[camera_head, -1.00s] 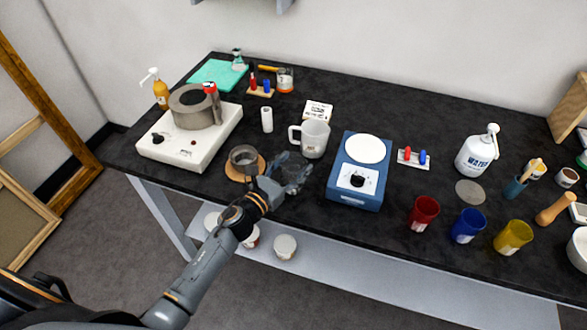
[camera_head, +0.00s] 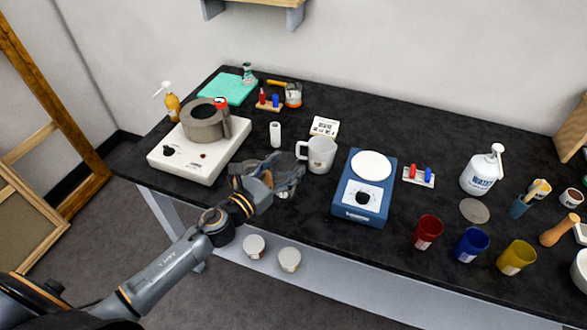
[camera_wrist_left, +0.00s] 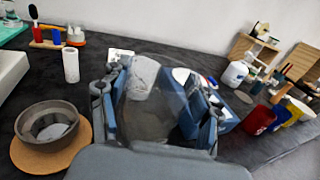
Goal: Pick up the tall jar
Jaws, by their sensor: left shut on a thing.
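A clear glass jar (camera_wrist_left: 148,112), apparently the tall jar, stands between the fingers of my left gripper (camera_wrist_left: 156,105) in the left wrist view, see-through with the white mug behind it. In the head view my left gripper (camera_head: 284,172) is at the front of the black table and largely covers the jar. The gripper is shut on the jar, with a finger on each side. I cannot tell whether the jar's base touches the table. My right gripper is in neither view.
A dark bowl (camera_wrist_left: 46,128) on a cork mat (camera_wrist_left: 28,158) sits close to the left of the gripper. A white mug (camera_head: 321,153) and a blue scale (camera_head: 362,205) stand to the right. A white hotplate (camera_head: 199,162) with a grey ring is to the left.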

